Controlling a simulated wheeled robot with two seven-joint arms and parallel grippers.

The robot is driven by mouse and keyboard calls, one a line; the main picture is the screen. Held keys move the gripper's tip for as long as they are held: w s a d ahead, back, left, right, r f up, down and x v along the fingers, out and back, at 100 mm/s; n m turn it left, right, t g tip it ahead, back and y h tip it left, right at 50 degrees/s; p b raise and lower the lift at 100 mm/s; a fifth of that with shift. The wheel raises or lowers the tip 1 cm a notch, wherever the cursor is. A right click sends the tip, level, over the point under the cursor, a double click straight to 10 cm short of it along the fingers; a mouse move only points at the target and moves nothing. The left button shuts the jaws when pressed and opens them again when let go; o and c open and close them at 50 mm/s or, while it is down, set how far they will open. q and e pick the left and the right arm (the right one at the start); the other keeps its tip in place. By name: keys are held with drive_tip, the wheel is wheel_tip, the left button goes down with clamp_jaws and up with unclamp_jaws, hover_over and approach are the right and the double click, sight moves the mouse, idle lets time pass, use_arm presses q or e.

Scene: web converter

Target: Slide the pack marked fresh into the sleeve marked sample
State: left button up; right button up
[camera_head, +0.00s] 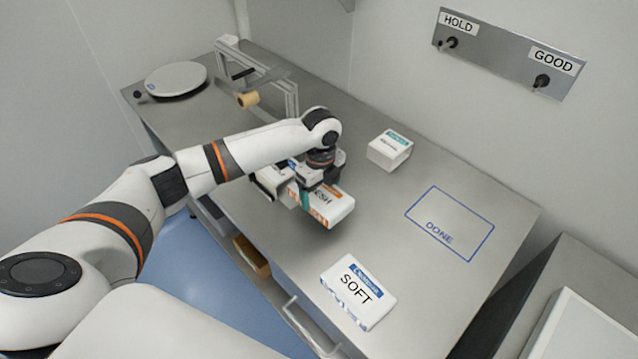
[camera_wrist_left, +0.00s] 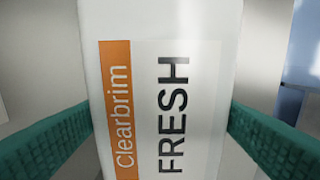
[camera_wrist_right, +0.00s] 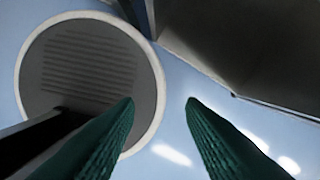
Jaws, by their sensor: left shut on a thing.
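The pack marked FRESH (camera_head: 328,208) is white with an orange band. My left gripper (camera_head: 320,190) is shut on it, over the near half of the steel table. In the left wrist view the pack (camera_wrist_left: 165,100) fills the middle, with a green finger against each side. I cannot tell whether it touches the table. A white box-like thing (camera_head: 268,181) with a dark side shows just left of it, partly hidden by the gripper. It may be the sleeve, but I can read no sample mark. My right gripper (camera_wrist_right: 160,105) is open and empty, above the floor.
A pack marked SOFT (camera_head: 358,291) lies near the front edge. A white box with a green label (camera_head: 390,150) stands at the back. The outlined DONE area (camera_head: 450,222) is empty. A metal frame with a roll (camera_head: 249,100) and a round white plate (camera_head: 176,79) are farther left.

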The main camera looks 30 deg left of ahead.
sight(315, 194)
use_arm(q)
drive_tip(key=shift+a, duration=0.45)
drive_tip(key=shift+d, duration=0.15)
drive_tip(key=shift+r+p, duration=0.1)
drive_tip(key=shift+p, duration=0.35)
drive_tip(key=shift+f+b, duration=0.35)
drive_tip(key=shift+f, duration=0.3)
drive_tip(key=shift+w+a+f+b, duration=0.15)
drive_tip(key=shift+a+f+b, duration=0.3)
drive_tip(key=shift+f, duration=0.35)
drive_tip(key=shift+w+a+f+b, duration=0.1)
drive_tip(key=shift+a+f+b, duration=0.25)
drive_tip(key=shift+f, duration=0.4)
drive_tip(key=shift+w+a, duration=0.3)
drive_tip(key=shift+a, duration=0.6)
drive_tip(key=shift+w+a+f+b, duration=0.1)
drive_tip(key=shift+w+a+b, duration=0.15)
drive_tip(key=shift+a, duration=0.45)
drive_tip(key=shift+w+a+b, duration=0.2)
drive_tip(key=shift+w+a, duration=0.05)
drive_tip(key=shift+a, duration=0.45)
use_arm(e)
drive_tip(key=shift+d+f, duration=0.15)
drive_tip(key=shift+f, duration=0.95)
